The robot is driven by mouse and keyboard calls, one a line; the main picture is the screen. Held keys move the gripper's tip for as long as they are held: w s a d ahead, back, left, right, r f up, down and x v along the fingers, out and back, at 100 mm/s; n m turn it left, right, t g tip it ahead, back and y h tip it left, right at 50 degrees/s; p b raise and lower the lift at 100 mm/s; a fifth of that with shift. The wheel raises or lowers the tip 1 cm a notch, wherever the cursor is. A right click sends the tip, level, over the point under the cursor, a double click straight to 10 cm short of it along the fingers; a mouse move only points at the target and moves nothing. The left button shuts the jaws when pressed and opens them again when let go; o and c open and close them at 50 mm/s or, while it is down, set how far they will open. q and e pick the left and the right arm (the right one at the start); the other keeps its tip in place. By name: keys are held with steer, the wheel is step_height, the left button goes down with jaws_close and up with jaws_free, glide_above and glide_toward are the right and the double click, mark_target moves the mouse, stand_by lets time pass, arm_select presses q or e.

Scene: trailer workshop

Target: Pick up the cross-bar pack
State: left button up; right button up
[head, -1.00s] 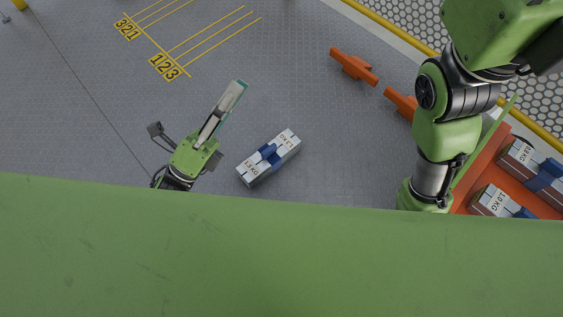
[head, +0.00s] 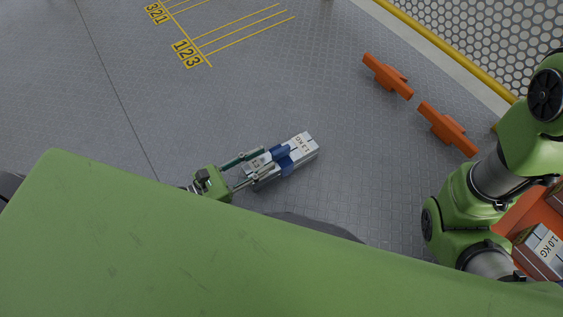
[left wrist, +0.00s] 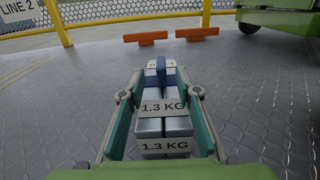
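The cross-bar pack (head: 303,150) lies on the grey floor. It is a bundle of silver bars with a blue bar across its middle and white labels. In the left wrist view the pack (left wrist: 165,125) reads 1.3 KG and lies lengthwise between the fingers. My left gripper (head: 264,161) is open, with one finger along each side of the pack's near end. Narrow gaps show beside the pack in the left wrist view. My right arm is at the right of the head view, but its gripper is not seen.
Two orange pieces (head: 388,76) (head: 447,130) stand on the floor beyond the pack. An orange container (head: 515,218) at the right holds another pack (head: 541,250) marked 1.0 KG. A yellow rail (head: 440,44) runs along the back. Floor left of the pack is clear.

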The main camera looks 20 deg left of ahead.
mark_target(281, 149)
arm_select(q)
steer(key=shift+w+d, duration=0.5)
steer(key=shift+w, duration=0.05)
steer(key=b+x, duration=0.3)
steer(key=x, duration=0.1)
steer(key=shift+w+d+b, duration=0.25)
steer(key=shift+d+b, duration=0.05)
steer(key=shift+b, duration=0.05)
steer(key=shift+w+d+r, duration=0.15)
steer(key=shift+r, duration=0.05)
jaws_close()
steer(key=shift+w+r, duration=0.1)
steer(key=shift+r, duration=0.1)
